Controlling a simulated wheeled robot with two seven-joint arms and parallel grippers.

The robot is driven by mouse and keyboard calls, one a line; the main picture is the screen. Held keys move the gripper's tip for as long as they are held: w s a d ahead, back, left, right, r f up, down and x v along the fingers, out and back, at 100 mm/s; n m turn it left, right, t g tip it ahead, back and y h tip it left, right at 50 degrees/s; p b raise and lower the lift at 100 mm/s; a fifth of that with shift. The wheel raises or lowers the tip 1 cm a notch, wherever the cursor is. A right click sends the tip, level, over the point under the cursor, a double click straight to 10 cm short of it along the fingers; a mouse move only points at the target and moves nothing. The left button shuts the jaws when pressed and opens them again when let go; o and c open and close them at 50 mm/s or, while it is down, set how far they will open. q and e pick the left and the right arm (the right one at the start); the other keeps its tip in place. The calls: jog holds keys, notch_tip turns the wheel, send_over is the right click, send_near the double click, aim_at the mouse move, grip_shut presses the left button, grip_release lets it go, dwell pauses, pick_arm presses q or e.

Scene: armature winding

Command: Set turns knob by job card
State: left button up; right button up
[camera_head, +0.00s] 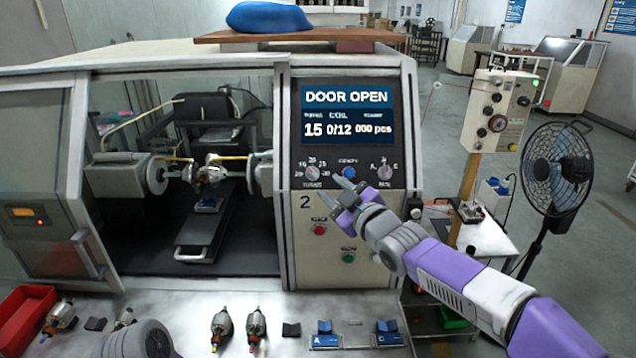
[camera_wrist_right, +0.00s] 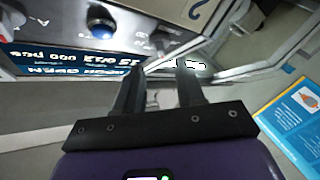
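The turns knob (camera_head: 312,172) is a round dial with numbers around it, on the dark panel below the screen, at its left side. The screen (camera_head: 347,114) reads DOOR OPEN, 15 turns, coil 0/12 and 000 pcs. My right gripper (camera_head: 341,196) is in front of the panel, below and right of the turns knob, apart from it as far as I can tell. In the right wrist view its two fingers (camera_wrist_right: 160,82) are spread with nothing between them. That view shows the panel upside down. My left gripper is out of view. I cannot make out a job card.
A blue button (camera_head: 348,172) and a second knob (camera_head: 385,172) are right of the turns knob. Red (camera_head: 320,230) and green (camera_head: 348,258) buttons are below. Armatures (camera_head: 222,326), a red bin (camera_head: 27,312) and blue holders (camera_head: 326,338) are on the bench.

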aim_at(315, 175)
jog(key=shift+p+x, duration=0.6)
jog(key=shift+x, duration=2.55)
jog(key=shift+a+r, duration=0.1)
jog(key=shift+a, duration=0.05)
